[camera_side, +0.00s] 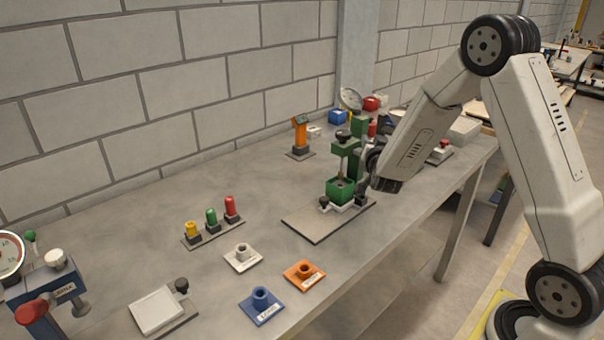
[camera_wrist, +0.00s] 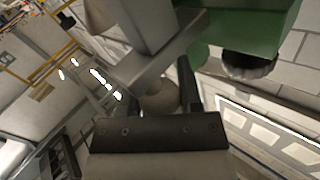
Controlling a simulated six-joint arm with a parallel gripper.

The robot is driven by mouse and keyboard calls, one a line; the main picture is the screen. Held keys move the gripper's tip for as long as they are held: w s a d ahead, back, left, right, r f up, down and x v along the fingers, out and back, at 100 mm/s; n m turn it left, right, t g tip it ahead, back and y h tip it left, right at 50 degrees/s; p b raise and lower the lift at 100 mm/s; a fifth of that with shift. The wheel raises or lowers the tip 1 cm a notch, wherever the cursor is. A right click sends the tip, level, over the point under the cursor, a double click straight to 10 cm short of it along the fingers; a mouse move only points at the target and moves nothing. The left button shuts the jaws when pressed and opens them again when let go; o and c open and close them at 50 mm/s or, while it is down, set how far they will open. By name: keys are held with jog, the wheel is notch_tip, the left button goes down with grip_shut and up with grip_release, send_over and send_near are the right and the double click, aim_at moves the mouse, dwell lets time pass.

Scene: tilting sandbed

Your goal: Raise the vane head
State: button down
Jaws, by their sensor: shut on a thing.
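The green vane stand stands on a flat grey plate (camera_side: 318,222) in the side view. Its green head (camera_side: 345,147) is carried beside a green column (camera_side: 358,125), above a green square cup (camera_side: 340,190). A thin shaft runs down from the head toward the cup. My gripper (camera_wrist: 168,88) has its two black fingers around a rounded greyish knob (camera_wrist: 158,100) joined to a grey bar in the wrist view. The green body and a dark knob show at the upper right there. In the side view my arm hides the fingertips and the held knob.
An orange post (camera_side: 300,135) stands behind the stand. Yellow, green and red pegs (camera_side: 211,218) stand to the left. White (camera_side: 243,262), orange (camera_side: 303,279) and blue (camera_side: 261,309) socket plates lie in front. The table is clear between these groups.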

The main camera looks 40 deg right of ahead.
jog(key=shift+d+r, duration=0.1)
jog(key=shift+r, duration=0.6)
jog(key=shift+c, duration=1.4)
grip_release()
jog(key=shift+f, duration=0.2)
jog(key=shift+s+a, duration=0.15)
jog(key=shift+a, duration=0.1)
jog(key=v, duration=0.7)
jog(key=shift+s, duration=0.2)
jog(key=shift+a, duration=0.2)
